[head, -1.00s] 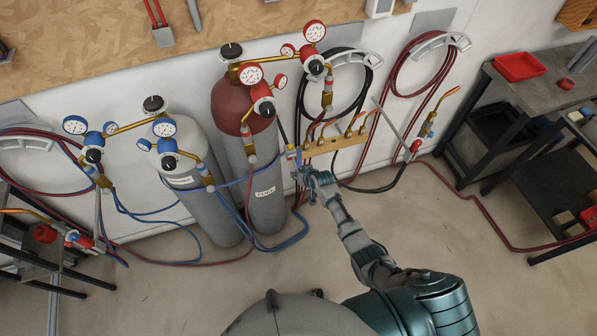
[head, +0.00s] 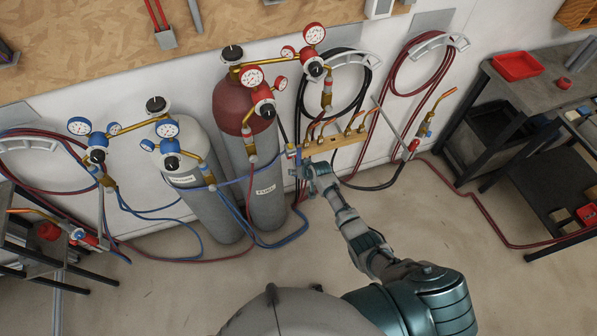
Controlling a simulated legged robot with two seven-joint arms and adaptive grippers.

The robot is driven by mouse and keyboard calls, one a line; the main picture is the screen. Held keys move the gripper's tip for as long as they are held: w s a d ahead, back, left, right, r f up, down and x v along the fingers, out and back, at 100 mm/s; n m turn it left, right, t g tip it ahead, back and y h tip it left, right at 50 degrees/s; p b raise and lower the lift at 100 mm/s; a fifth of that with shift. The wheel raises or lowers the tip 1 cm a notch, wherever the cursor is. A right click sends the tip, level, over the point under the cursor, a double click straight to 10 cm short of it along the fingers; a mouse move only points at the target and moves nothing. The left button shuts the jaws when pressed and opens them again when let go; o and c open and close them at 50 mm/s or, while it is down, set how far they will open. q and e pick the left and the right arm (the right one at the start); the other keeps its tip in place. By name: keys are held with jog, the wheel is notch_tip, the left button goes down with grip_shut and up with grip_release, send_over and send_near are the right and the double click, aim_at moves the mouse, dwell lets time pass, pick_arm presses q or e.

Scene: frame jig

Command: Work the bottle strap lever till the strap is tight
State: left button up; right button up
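Two gas bottles stand against the wall: a grey one (head: 205,200) and a red-topped one labelled FUEL (head: 265,212). A thin blue band (head: 232,184) crosses their fronts; it looks like the strap, though blue hoses run close by. It leads right to a small blue part (head: 292,151), possibly the lever, beside the brass manifold. My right gripper (head: 305,168) is just below and right of that part, very close to it. I cannot tell whether they touch or whether the fingers are open. My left gripper is out of view.
A brass manifold (head: 345,140) with several outlets is on the wall just right of the gripper. Blue hoses (head: 222,228) hang before the bottles. A torch (head: 425,125) and a dark bench (head: 500,100) stand right. The floor in front is clear.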

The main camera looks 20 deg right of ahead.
jog(key=shift+s, duration=0.15)
jog(key=v, duration=1.1)
jog(key=shift+s+d+r, duration=0.15)
jog(key=shift+d+r, duration=0.05)
